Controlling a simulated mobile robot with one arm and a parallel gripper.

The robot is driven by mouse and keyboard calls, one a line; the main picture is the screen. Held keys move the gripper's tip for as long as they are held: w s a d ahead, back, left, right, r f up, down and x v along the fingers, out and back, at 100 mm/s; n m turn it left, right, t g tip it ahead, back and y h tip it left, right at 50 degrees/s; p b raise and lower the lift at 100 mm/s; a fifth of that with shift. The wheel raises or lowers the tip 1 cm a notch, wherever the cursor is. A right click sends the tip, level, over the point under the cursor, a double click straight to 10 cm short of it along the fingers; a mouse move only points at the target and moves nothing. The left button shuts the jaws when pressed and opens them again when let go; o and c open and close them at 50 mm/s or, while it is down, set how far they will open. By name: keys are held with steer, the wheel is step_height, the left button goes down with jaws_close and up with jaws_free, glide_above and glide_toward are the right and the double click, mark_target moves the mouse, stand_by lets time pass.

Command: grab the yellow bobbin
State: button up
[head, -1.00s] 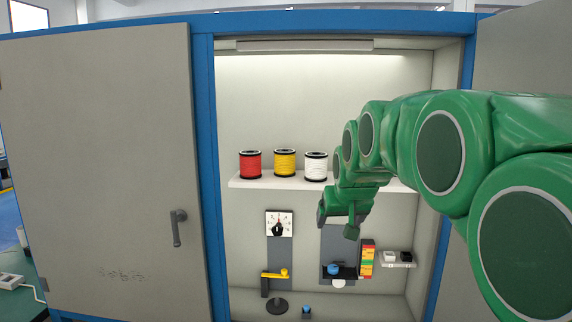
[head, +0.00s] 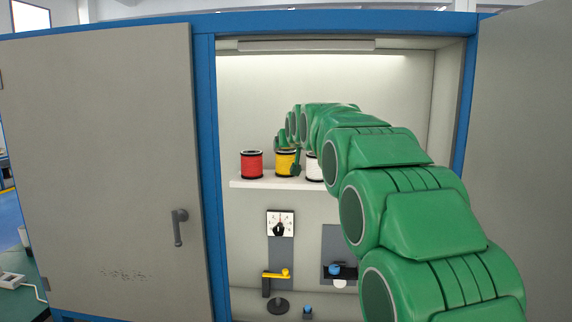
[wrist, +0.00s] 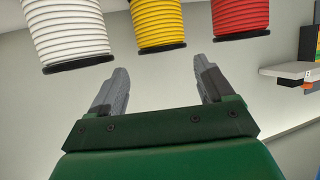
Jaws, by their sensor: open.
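The yellow bobbin (head: 284,163) stands upright on the white shelf, between the red and white ones. In the head view my gripper (head: 295,166) is at its right side, partly covering it. In the wrist view the yellow bobbin (wrist: 157,22) is at the top middle, cut off by the frame edge. My gripper (wrist: 162,70) is open there, its two grey fingers spread and pointing towards the yellow bobbin. The space between the fingers is empty. The bobbin appears just beyond the fingertips.
The red bobbin (head: 251,164) stands left of the yellow one, and the white bobbin (head: 314,167) stands right, partly behind my arm. The shelf (head: 262,183) is inside a cabinet with a blue frame. A dial (head: 280,224) and a yellow crank (head: 276,273) sit below. A grey door (head: 110,170) flanks the left.

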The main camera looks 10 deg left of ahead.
mark_target(284, 159)
steer(key=shift+a+x, duration=0.2)
steer(key=shift+x, duration=3.35)
steer(key=shift+w+a+f, duration=0.1)
steer(key=shift+w, duration=0.3)
steer(key=c, duration=0.7)
steer(key=shift+c, duration=0.2)
